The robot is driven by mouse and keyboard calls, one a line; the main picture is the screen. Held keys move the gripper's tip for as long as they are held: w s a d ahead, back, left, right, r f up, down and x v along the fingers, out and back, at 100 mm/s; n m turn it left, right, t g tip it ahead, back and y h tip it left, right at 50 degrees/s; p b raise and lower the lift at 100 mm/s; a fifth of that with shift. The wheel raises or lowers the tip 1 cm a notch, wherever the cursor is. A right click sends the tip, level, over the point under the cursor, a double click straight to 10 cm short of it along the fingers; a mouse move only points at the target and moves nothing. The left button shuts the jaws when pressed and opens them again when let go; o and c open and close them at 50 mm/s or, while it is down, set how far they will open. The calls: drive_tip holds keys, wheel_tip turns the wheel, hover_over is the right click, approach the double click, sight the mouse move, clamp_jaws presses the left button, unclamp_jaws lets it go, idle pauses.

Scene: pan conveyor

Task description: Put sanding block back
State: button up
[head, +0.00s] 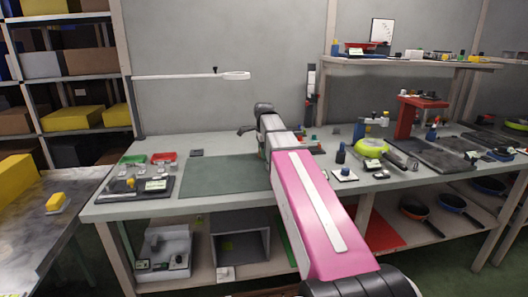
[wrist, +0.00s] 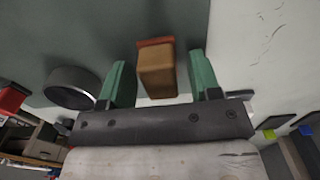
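A brown block with a reddish strip along its top edge, which looks like the sanding block (wrist: 157,75), shows between the green fingers of my gripper (wrist: 159,60) in the wrist view. A clear gap shows between the block and the right finger, and a thin one at the left finger. The gripper is open. I cannot tell how deep the block sits between the fingers. In the head view my gripper (head: 244,131) is at the end of my arm, over the back of the workbench (head: 218,140). I cannot make out the block there.
A dark green mat (head: 225,177) lies bare on the bench. A dark round thing (wrist: 72,88) is left of the fingers in the wrist view. Green (head: 134,159) and red (head: 163,157) trays stand at the bench's left.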

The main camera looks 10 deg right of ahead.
wheel_tip(320, 180, up, 12)
drive_tip(key=shift+r, duration=0.15)
idle(0.7)
drive_tip(key=shift+d, duration=0.6)
